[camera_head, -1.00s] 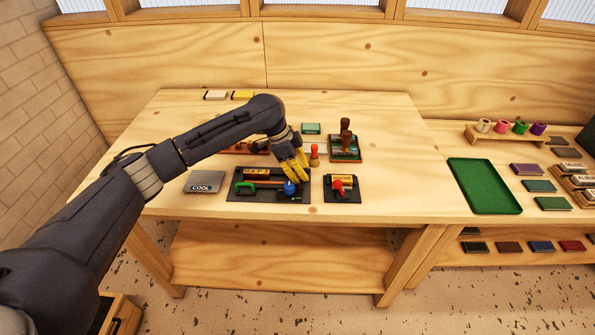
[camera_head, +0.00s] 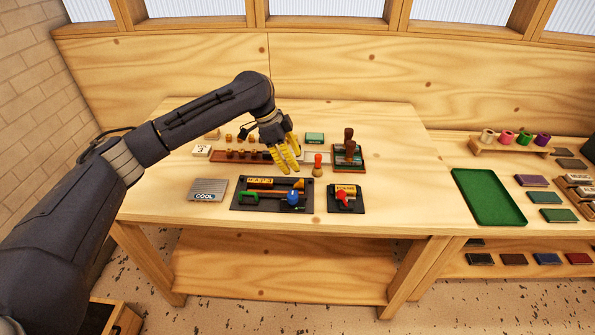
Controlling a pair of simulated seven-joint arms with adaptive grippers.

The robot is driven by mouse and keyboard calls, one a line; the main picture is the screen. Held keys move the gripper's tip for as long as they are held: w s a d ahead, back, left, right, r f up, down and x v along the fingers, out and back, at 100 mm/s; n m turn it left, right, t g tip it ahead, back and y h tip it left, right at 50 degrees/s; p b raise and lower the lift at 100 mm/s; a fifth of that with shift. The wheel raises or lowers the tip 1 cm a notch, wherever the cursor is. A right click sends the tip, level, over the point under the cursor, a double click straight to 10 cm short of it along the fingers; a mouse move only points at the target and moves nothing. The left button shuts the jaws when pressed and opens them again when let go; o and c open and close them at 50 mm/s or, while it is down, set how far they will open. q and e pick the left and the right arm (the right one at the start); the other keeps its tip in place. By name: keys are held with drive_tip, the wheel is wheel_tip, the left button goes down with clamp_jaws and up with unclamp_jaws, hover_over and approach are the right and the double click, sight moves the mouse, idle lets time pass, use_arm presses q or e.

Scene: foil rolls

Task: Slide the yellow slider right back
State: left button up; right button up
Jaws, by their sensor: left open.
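A dark panel (camera_head: 236,206) lies near the front of the table. It carries a yellow lettered strip (camera_head: 260,183), a small yellow-orange piece (camera_head: 299,184) at its back right, a green handle (camera_head: 250,196) and a blue knob (camera_head: 293,198). Which yellow part is the slider is too small to tell. My left gripper (camera_head: 286,160) has yellow fingers, pointing down and open, just behind the panel's back edge in the picture. It appears apart from the panel and holds nothing visible. My right gripper is out of view.
A smaller panel with a red knob (camera_head: 343,196) lies to the right, and a grey COOL block (camera_head: 208,189) to the left. A red-topped peg (camera_head: 318,164), a rack of small blocks (camera_head: 235,156) and dark stamps (camera_head: 349,140) stand behind. A green tray (camera_head: 489,197) lies far right.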

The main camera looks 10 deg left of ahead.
use_arm(q)
drive_tip(key=shift+v, duration=1.55)
